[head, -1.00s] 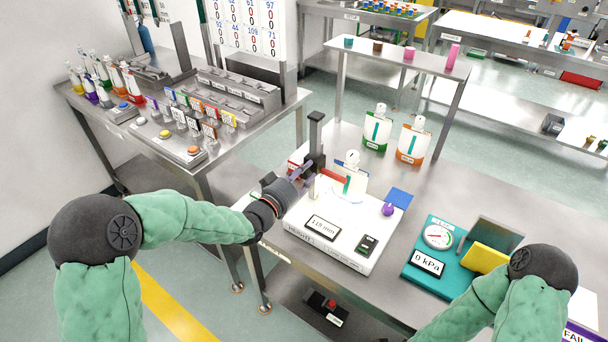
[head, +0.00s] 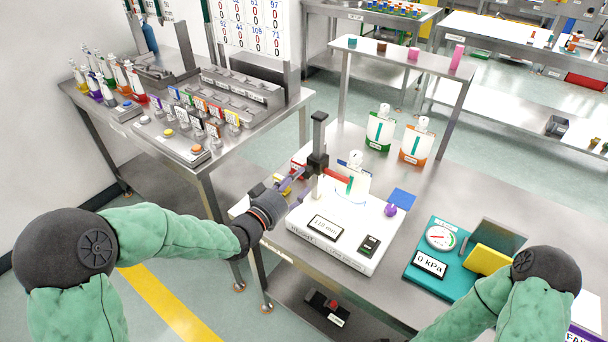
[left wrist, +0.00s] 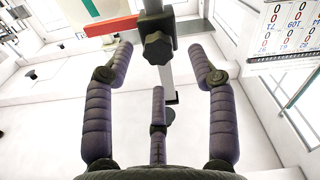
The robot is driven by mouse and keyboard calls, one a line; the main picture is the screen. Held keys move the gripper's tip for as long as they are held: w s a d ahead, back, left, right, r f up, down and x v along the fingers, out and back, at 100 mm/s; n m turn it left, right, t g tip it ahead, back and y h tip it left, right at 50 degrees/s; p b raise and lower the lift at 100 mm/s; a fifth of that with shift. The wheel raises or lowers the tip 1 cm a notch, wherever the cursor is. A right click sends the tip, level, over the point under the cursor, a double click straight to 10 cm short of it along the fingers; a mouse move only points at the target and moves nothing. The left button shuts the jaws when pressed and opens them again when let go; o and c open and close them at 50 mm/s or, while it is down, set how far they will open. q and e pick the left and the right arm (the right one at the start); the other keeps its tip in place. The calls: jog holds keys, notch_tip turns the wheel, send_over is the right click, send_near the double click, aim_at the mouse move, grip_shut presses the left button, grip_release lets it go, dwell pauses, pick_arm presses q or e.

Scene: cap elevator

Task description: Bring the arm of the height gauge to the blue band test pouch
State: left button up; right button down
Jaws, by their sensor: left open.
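The height gauge has a white base (head: 334,240), an upright column (head: 319,135) with a black carriage, and a red arm (head: 337,175). Its display (head: 325,228) seems to read 118 mm. A white pouch (head: 355,187) with a teal stripe and a blue edge stands on the base. The red arm crosses in front of it; whether they touch is unclear. My left gripper (head: 293,186) is open beside the column, left of the carriage. In the left wrist view, the black knob (left wrist: 158,47) lies beyond its spread fingers, apparently ungripped. My right gripper is out of view.
A purple ball-like knob (head: 390,210) and a blue square (head: 402,198) are at the gauge's right. Green-banded (head: 379,132) and orange-banded (head: 415,146) pouches stand behind. A teal pressure device (head: 425,285) is at right. Another bench (head: 140,140) with bottles stands left.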

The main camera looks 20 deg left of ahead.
aim_at(305, 174)
pick_arm(q)
jog(key=v, duration=0.7)
jog(key=shift+w, duration=0.1)
jog(key=p+x, duration=0.1)
jog(key=x, duration=0.9)
jog(key=shift+d, duration=0.15)
jog(key=shift+x, duration=0.95)
jog(key=c, duration=1)
